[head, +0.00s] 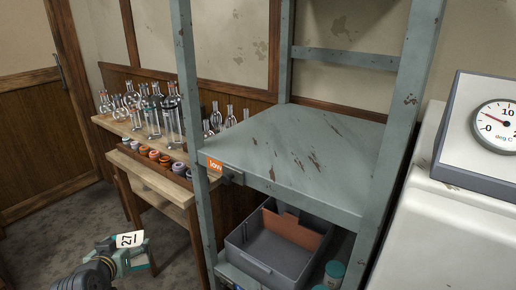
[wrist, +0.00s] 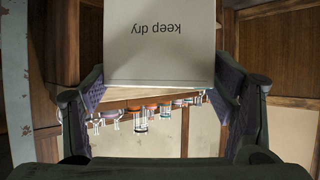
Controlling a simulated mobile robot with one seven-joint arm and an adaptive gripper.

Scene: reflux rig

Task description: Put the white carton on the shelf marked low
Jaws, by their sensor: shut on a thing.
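The white carton (wrist: 160,58) fills the upper middle of the wrist view, with "keep dry" printed on it upside down. My gripper (wrist: 160,88) is shut on it, a finger at each side. In the head view my gripper (head: 133,256) is low at the left, in front of the rack and below the shelf's height. A white face marked "27" shows there; I cannot tell for sure if it is the carton's. The shelf marked low (head: 310,150) is a worn grey-green board with an orange "low" label (head: 216,165) at its front left corner. Its top is bare.
Rack posts (head: 191,110) flank the shelf. Below it a grey bin (head: 262,268) with an orange divider stands by jars. A wooden bench (head: 112,124) with glassware is at the left, a white unit with a dial gauge (head: 494,120) at the right.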

